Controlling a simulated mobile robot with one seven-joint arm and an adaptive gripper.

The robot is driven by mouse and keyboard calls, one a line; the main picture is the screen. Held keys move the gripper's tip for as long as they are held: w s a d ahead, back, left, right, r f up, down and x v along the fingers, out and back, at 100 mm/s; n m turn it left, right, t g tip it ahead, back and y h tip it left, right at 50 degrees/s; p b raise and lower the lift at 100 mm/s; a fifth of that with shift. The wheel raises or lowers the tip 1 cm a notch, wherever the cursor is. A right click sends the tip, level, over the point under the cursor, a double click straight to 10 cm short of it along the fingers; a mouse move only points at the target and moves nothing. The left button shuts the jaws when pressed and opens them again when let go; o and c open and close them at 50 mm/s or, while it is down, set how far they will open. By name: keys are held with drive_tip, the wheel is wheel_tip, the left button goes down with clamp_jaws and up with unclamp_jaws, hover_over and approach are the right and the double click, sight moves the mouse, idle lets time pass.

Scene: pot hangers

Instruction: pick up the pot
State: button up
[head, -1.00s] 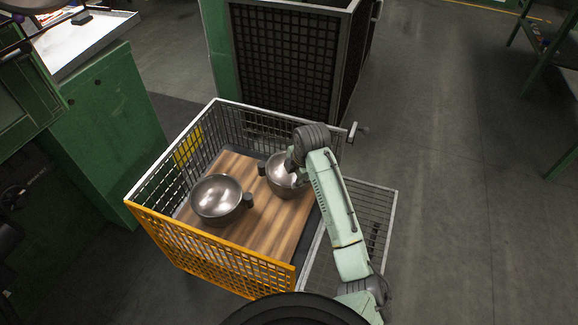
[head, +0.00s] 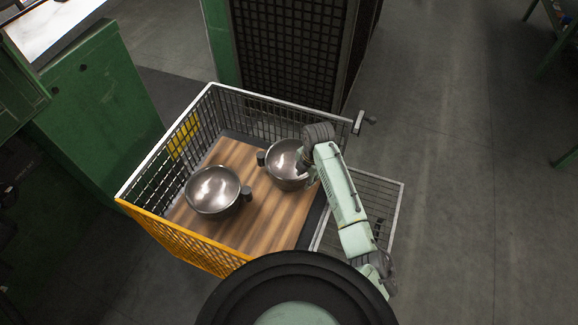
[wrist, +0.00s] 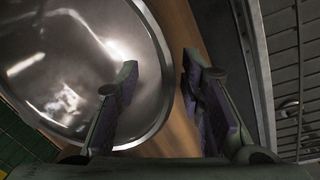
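Two shiny metal pots sit on the wooden floor of a wire cage cart. My arm is over the right pot (head: 282,162), and that pot's right side is partly hidden. The left pot (head: 213,188) stands clear, with a dark handle block at its right. My gripper (wrist: 159,68) is open at the near pot's wall in the wrist view. The left finger overlaps the pot (wrist: 65,65), and the right finger is outside it over the wood. The pot's rim passes between the fingers, with a gap to the right finger. Nothing is gripped.
The cart's mesh walls, with a white top rail (head: 160,145) and an orange front panel (head: 185,240), surround the pots. A mesh side panel (head: 385,195) lies folded out on the right. A green cabinet (head: 95,105) is at left. Open floor lies at right.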

drive_tip(key=f, duration=0.4)
drive_tip(key=shift+w, duration=0.2)
drive_tip(key=shift+c, duration=0.4)
clamp_jaws()
drive_tip(key=shift+r, duration=0.1)
idle(0.4)
